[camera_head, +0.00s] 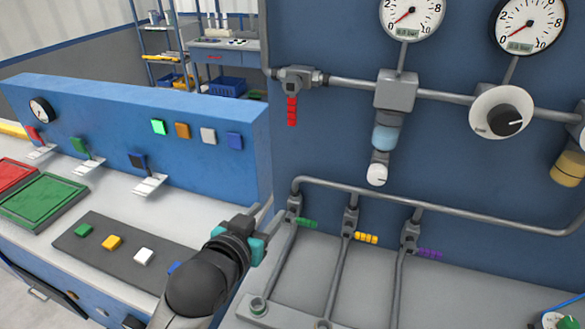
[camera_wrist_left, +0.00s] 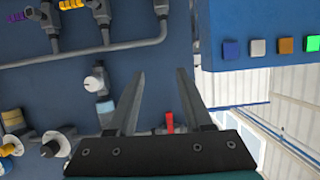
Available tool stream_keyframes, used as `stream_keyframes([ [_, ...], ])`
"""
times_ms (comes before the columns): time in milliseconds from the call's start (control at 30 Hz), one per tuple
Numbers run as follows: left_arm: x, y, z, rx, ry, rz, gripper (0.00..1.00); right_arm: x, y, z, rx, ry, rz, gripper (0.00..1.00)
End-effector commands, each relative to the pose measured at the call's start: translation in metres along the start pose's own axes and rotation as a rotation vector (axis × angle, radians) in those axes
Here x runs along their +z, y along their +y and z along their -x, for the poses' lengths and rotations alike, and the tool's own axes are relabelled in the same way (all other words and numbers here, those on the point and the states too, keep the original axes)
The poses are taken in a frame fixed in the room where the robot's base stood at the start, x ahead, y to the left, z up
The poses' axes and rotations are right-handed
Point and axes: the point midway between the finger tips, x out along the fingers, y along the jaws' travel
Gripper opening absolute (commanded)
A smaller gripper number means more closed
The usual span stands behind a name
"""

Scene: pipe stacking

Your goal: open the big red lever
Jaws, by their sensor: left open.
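The big red lever (camera_head: 292,110) hangs straight down from a grey valve (camera_head: 297,78) at the left end of the upper pipe on the blue panel. My left gripper (camera_head: 262,216) is open and empty, below and a little left of the lever and apart from it. In the left wrist view, which looks upside down, the red lever (camera_wrist_left: 170,122) shows between the bases of the two open fingers (camera_wrist_left: 160,82). My right gripper is not in view.
Small green (camera_head: 306,223), yellow (camera_head: 366,238) and purple (camera_head: 429,254) levers sit on lower pipes right of my gripper. A blue console (camera_head: 150,115) with coloured buttons stands at the left. Gauges (camera_head: 411,14) and a filter (camera_head: 385,137) are on the panel.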

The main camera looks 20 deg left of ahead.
Motion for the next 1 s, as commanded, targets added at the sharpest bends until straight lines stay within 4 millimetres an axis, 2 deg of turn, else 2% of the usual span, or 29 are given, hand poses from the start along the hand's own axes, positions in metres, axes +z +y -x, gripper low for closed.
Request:
stream_keyframes([
  [33, -0.043, -0.003, 0.007, -0.002, 0.106, 0.009, 0.51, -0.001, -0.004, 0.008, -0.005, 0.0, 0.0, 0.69],
  [100, -0.083, -0.006, 0.016, -0.003, 0.219, 0.018, 0.51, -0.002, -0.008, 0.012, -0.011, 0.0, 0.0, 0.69],
  [200, -0.116, -0.008, 0.027, -0.001, 0.319, 0.026, 0.51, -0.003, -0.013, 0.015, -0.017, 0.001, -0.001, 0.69],
  [233, -0.121, -0.008, 0.028, 0.0, 0.336, 0.028, 0.51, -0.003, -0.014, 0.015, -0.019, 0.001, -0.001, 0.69],
  [333, -0.13, -0.008, 0.028, 0.001, 0.362, 0.029, 0.51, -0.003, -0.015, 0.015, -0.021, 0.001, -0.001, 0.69],
  [467, -0.134, -0.009, 0.017, 0.001, 0.363, 0.03, 0.51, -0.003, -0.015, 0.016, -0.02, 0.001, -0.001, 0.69],
  [1000, -0.163, -0.009, -0.062, 0.001, 0.358, 0.03, 0.51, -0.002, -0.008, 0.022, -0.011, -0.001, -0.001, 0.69],
])
